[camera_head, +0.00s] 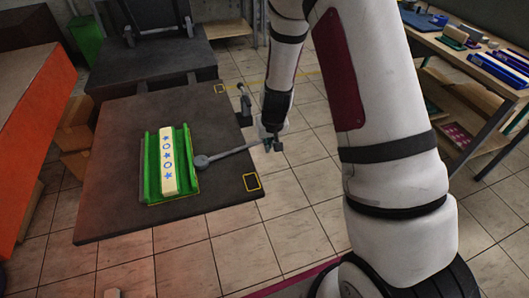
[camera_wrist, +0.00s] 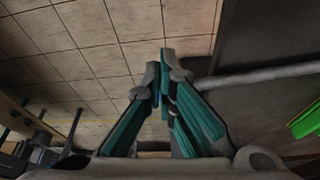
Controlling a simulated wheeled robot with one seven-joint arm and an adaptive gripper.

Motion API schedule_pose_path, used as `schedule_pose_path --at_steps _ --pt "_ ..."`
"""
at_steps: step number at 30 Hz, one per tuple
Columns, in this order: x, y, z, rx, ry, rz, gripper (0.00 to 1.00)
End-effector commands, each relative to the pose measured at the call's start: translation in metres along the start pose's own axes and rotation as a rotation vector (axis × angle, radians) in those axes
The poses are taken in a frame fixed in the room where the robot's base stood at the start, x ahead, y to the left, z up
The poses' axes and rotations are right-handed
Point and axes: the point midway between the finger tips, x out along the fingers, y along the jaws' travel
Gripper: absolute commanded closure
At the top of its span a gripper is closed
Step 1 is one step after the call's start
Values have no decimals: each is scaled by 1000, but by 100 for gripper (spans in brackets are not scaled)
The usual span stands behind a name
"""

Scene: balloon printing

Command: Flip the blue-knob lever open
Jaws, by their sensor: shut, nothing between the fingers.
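A grey lever rod (camera_head: 232,153) runs from a round grey hub (camera_head: 201,161) on the dark table, beside the green holder, out past the table's right edge. It also shows in the wrist view as a grey bar (camera_wrist: 262,74) coming from the right. My gripper (camera_head: 272,146) is at the rod's outer end. In the wrist view its teal fingers (camera_wrist: 166,58) are closed together with nothing between them, close beside the bar; I cannot tell if they touch it. No blue knob can be made out; the rod's outer end is hidden by the fingers.
The green holder (camera_head: 150,168) bears a cream block (camera_head: 168,160) with blue stars and rings. A small grey post (camera_head: 244,104) stands at the table's right edge. Tiled floor lies below.

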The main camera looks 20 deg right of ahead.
Motion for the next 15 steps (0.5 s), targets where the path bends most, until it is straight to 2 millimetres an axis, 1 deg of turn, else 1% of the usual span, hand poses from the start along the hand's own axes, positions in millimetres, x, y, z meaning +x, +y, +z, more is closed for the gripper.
schedule_pose_path --at_steps 1,5,9,15 --pt "7 5 -12 -22 5 -8 100" --pt "16 8 -38 -124 6 -39 100" --pt "23 1 -61 -250 4 -78 100" --pt "31 -12 -90 -418 4 -129 100"
